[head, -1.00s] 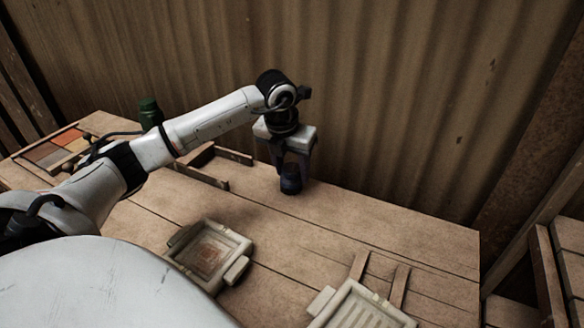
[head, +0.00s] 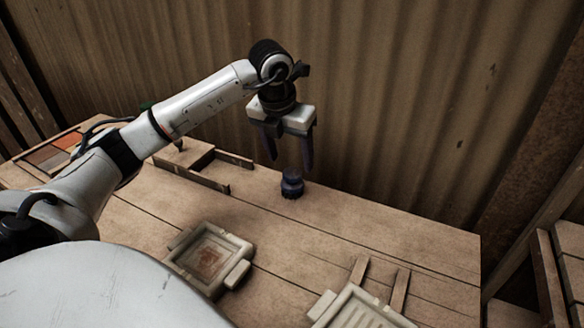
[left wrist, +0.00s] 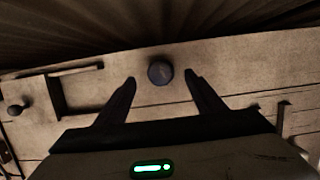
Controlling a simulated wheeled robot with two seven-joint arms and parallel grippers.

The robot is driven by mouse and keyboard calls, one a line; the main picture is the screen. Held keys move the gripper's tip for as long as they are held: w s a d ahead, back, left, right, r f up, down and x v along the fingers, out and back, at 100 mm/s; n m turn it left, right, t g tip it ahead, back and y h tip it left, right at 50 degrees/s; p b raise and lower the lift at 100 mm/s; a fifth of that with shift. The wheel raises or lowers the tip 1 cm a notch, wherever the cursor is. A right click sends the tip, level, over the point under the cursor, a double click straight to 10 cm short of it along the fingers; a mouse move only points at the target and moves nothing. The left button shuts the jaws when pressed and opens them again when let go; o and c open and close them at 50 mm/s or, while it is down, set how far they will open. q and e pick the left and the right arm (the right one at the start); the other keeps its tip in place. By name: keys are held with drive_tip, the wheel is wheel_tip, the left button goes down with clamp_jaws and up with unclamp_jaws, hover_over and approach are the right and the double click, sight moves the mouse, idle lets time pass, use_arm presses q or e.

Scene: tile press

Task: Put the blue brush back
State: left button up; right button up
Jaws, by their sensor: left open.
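The blue brush (head: 292,186) is a short, dark blue, round piece standing upright on the wooden table near the back edge. In the left wrist view it shows from above as a dark disc (left wrist: 160,72). My left gripper (head: 290,164) is open and empty, pointing down just above the brush. In the left wrist view the brush lies between and slightly beyond the spread fingertips. My right gripper is not in view.
A low wooden frame (head: 228,188) lies left of the brush. A pale mould tray (head: 240,247) is at the front, and another pale tray (head: 345,303) at front right. Coloured tiles (head: 68,141) are at far left. A corrugated wall (head: 400,100) stands behind. The table right of the brush is clear.

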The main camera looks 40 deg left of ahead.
use_arm(q)
drive_tip(key=shift+v, duration=2.7)
